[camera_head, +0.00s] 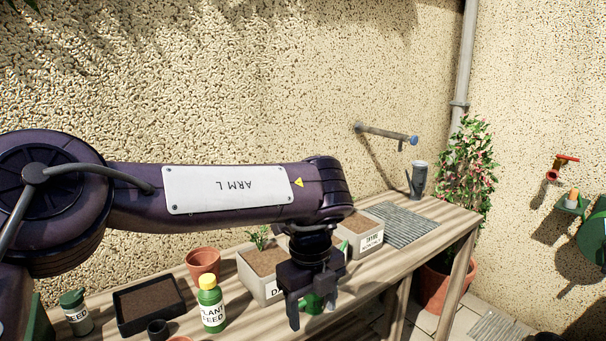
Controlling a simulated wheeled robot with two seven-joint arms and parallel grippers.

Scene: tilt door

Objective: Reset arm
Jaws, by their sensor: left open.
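My left arm comes in from the left and reaches across the view above a wooden bench (440,222). Its gripper (312,312) points down near the bench's front edge, in front of a pale planter box (262,268). The fingers are apart. Something green shows behind and between the fingers, partly hidden, and I cannot tell what it is. I see nothing clearly held. My right arm is not in view.
The bench holds a black soil tray (148,303), a terracotta pot (203,262), a plant feed bottle (211,305), another planter (362,236), a grey mat (398,224) and a grey cup (418,178). A potted shrub (466,165) stands right. A wall bar (385,133) juts out.

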